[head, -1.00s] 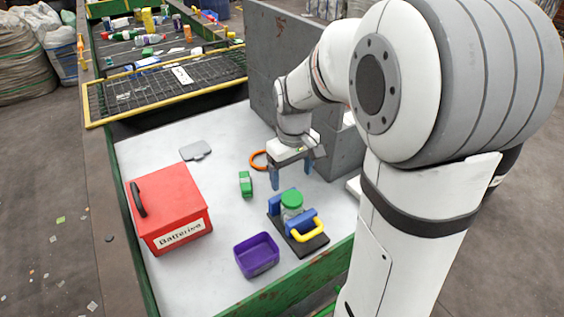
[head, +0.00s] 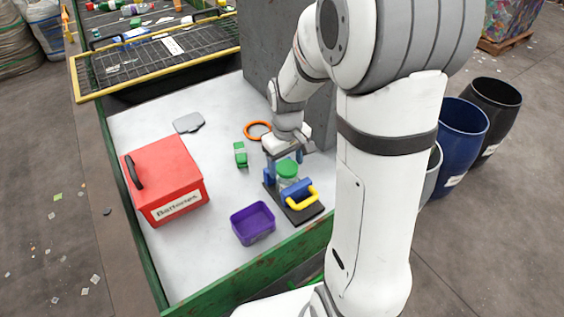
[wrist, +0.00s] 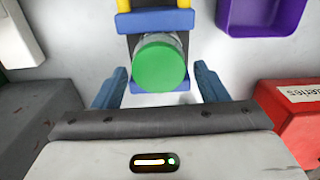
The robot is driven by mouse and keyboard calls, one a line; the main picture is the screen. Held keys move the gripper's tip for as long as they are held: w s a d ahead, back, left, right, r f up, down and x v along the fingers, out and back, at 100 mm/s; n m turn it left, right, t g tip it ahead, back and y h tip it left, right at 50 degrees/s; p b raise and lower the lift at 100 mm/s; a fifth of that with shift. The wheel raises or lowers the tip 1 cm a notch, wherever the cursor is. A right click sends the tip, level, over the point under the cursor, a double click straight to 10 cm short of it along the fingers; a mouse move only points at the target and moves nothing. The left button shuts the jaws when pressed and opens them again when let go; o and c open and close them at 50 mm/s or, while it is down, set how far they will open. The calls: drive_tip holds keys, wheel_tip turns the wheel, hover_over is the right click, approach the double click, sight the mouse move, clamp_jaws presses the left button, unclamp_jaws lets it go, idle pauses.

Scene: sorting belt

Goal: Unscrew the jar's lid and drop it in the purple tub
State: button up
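The jar has a green lid (head: 287,168) and stands upright in a clamp fixture with blue jaws (head: 297,188) and a yellow handle (head: 301,199). The lid also fills the middle of the wrist view (wrist: 160,64), covering most of the clear jar. My gripper (head: 284,160) is just behind and above the jar. In the wrist view my two blue fingers (wrist: 158,84) are spread wide, one on each side of the lid's near edge, with nothing between them gripped. The purple tub (head: 253,223) sits in front and left of the fixture and looks empty.
A red batteries box (head: 164,187) stands at the left of the white table. A green block (head: 240,154), an orange ring (head: 257,130) and a grey plate (head: 188,122) lie behind. A grey wall (head: 290,60) rises behind my arm.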

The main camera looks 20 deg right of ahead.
drive_tip(key=c, duration=0.8)
drive_tip(key=shift+f, duration=0.1)
drive_tip(key=n, duration=0.4)
drive_tip(key=shift+s, duration=0.1)
drive_tip(key=shift+n+b, duration=0.3)
drive_tip(key=shift+n, duration=0.6)
drive_tip(key=shift+f, duration=0.1)
drive_tip(key=shift+n, duration=0.9)
drive_tip(key=n, duration=0.4)
